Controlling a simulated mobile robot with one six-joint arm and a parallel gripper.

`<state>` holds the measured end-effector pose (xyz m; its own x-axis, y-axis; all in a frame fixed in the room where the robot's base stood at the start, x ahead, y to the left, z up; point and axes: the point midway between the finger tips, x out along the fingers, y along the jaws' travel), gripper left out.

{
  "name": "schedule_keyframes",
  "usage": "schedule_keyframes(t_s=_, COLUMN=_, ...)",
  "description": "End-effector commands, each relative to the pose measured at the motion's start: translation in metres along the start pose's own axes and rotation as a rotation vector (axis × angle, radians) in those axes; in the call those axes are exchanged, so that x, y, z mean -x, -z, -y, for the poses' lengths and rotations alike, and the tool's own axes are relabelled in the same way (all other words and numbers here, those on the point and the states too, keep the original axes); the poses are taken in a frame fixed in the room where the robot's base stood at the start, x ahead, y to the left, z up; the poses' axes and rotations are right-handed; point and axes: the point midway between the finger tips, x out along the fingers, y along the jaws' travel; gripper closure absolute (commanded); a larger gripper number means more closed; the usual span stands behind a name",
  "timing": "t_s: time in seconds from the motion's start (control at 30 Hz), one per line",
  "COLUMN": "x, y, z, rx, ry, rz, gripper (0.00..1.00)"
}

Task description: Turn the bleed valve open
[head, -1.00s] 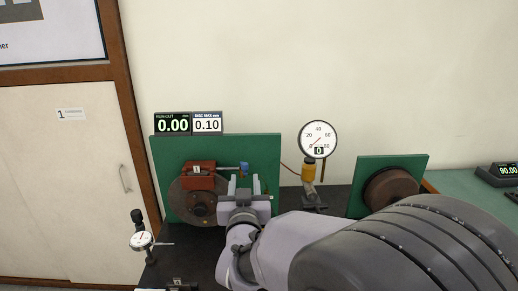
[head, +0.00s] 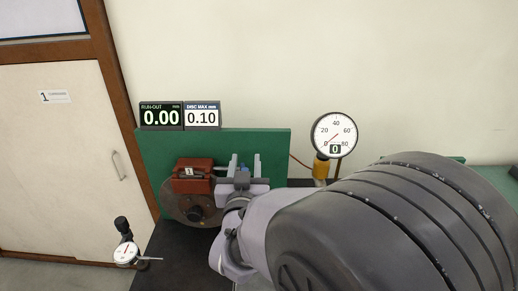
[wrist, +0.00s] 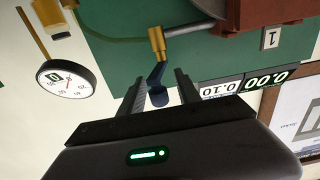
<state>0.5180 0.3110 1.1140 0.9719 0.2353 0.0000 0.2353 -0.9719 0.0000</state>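The bleed valve is a small blue lever (wrist: 157,78) on a brass fitting (wrist: 157,42) beside the red caliper marked 1 (wrist: 265,12). The caliper also shows in the head view (head: 190,177), on the brake disc (head: 185,207). My gripper (wrist: 160,84) is open, with the lever between its two fingers. A gap shows on each side of the lever, and I cannot see any contact. In the head view my gripper (head: 245,163) is just right of the caliper and mostly hides the lever.
A pressure gauge (head: 334,134) reading 0 stands to the right. Run-out (head: 161,116) and disc max (head: 202,117) displays sit atop the green panel (head: 155,160). A dial indicator (head: 126,252) stands at front left on the dark bench top (head: 180,262). My arm hides the right side.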

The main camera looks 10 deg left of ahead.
Motion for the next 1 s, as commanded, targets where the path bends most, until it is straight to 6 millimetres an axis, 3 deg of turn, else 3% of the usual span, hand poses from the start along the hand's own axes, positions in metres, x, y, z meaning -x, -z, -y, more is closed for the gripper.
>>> schedule_keyframes(t_s=0.03, x=-0.0001, y=0.0, z=0.0, rx=0.0, ry=0.0, rz=0.0, gripper=0.6)
schedule_keyframes(t_s=0.23, x=-0.0002, y=0.0, z=-0.0001, rx=0.0, ry=0.0, rz=0.0, gripper=1.0)
schedule_keyframes(t_s=0.67, x=-0.0011, y=-0.0015, z=-0.0023, rx=0.0, ry=0.048, rz=-0.002, gripper=1.0)
schedule_keyframes(t_s=1.0, x=-0.0054, y=-0.0035, z=-0.0099, rx=0.0, ry=0.294, rz=-0.003, gripper=1.0)
